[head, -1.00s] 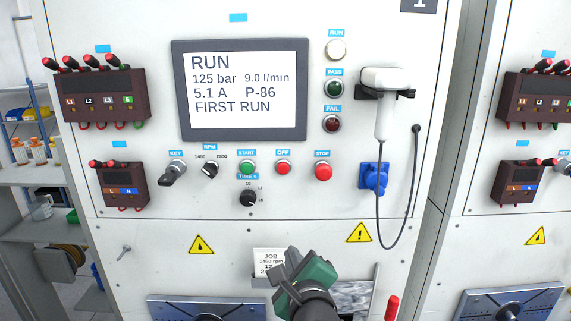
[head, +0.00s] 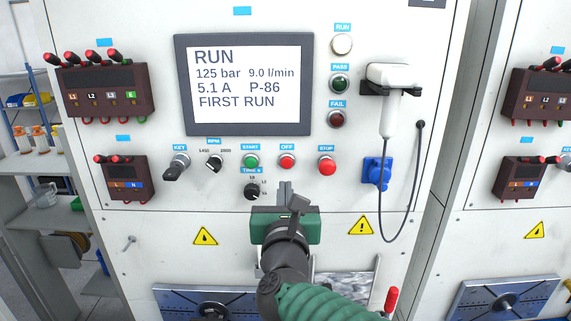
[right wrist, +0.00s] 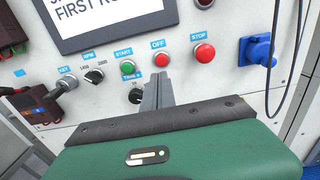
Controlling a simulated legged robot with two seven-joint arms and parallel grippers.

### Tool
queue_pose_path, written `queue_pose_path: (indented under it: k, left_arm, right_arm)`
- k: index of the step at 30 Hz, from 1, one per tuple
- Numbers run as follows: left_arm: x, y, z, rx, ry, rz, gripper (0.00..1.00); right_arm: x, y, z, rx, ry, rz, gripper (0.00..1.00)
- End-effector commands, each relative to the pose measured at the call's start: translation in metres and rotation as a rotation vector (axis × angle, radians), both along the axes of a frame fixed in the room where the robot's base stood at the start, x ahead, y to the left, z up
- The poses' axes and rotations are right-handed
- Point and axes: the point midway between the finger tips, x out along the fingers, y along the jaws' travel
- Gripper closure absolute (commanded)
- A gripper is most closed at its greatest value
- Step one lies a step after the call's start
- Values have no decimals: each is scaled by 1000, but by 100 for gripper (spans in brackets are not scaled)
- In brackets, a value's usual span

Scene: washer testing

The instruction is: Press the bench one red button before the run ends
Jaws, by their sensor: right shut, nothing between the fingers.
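The bench one panel carries two red buttons. The red button labelled OFF (head: 287,161) is right of the green START button (head: 251,161). The larger red button labelled STOP (head: 327,167) is further right. In the right wrist view the OFF button (right wrist: 161,59) and the STOP button (right wrist: 204,53) also show. The screen (head: 247,84) reads RUN, 125 bar, 9.0 l/min, FIRST RUN. My right gripper (head: 285,188) is shut and empty, its fingertips just below the OFF button in the head view, apparently apart from it. My left gripper is not in view.
A key switch (head: 177,166), an rpm knob (head: 215,162) and a time knob (head: 252,191) sit near the buttons. A white handheld device (head: 390,77) hangs at right, with a black cable looping below. A second bench (head: 509,226) stands on the right.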

Motion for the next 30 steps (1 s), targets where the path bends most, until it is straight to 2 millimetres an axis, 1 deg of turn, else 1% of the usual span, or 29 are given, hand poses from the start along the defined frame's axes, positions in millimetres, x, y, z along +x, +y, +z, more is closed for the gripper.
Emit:
queue_pose_path:
  k: [1, 6, 8, 9, 12, 15, 18, 26, 28, 30]
  left_arm:
    - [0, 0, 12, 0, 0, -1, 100]
    - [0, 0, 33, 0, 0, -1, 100]
    - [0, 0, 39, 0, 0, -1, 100]
    - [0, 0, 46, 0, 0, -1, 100]
    - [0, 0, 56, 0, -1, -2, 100]
    - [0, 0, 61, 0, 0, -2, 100]
    - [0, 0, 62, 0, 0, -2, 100]
    - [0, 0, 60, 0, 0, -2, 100]
    - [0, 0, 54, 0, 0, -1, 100]
    - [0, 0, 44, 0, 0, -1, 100]
  right_arm:
    - [12, -1, 4, 0, 5, -2, 100]
    - [50, -2, 5, 1, 5, -2, 100]
    - [62, -2, 5, 1, 4, -2, 100]
    - [69, -2, 7, 1, 3, -1, 100]
    - [84, -1, 5, 1, 3, 0, 100]
    - [92, -1, 4, 0, 0, -1, 100]
    - [96, -1, 2, 0, 0, -1, 100]
    - [97, -1, 0, 0, -1, -1, 100]
    - [100, -1, -3, 1, -1, -1, 100]
    - [107, -1, -6, 2, -2, -2, 100]
